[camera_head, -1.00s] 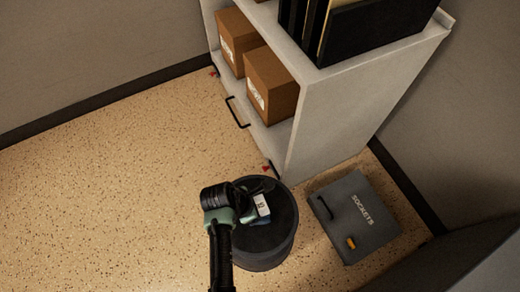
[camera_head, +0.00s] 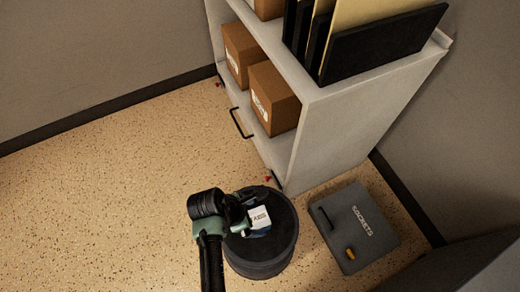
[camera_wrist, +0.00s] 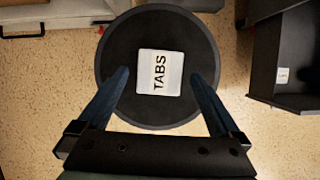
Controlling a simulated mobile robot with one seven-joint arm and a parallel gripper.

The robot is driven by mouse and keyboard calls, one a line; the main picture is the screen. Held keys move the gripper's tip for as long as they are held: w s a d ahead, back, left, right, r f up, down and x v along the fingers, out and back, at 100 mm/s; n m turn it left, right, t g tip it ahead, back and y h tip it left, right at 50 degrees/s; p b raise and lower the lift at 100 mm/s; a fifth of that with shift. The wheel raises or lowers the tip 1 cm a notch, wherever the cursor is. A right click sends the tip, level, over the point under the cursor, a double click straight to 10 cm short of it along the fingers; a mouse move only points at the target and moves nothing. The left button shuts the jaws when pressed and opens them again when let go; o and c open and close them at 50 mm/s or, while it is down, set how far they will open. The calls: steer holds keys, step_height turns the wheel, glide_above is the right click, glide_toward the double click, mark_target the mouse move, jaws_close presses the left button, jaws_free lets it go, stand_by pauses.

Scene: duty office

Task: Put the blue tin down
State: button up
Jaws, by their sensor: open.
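The blue tin (camera_head: 260,219) has a white top lettered "TABS" and a blue side. It stands upright on the flat top of a round black drum or stool (camera_head: 284,243). In the wrist view the tin's white lid (camera_wrist: 160,72) lies over the middle of the dark round top (camera_wrist: 125,40). My gripper (camera_wrist: 160,76) is open, with one finger on each side of the tin and a clear gap to both. In the head view my gripper (camera_head: 243,210) is at the tin's left and partly hides the round top.
A grey case lettered "SOCKETS" (camera_head: 345,215) lies on the floor right of the drum. A pale shelf unit (camera_head: 345,125) with cardboard boxes (camera_head: 272,98) and black binders stands behind. Speckled floor (camera_head: 110,190) is free at left.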

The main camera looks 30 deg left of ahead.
steer(key=p+v, duration=0.1)
steer(key=v, duration=0.5)
steer(key=shift+f+p, duration=0.1)
steer(key=shift+p, duration=0.25)
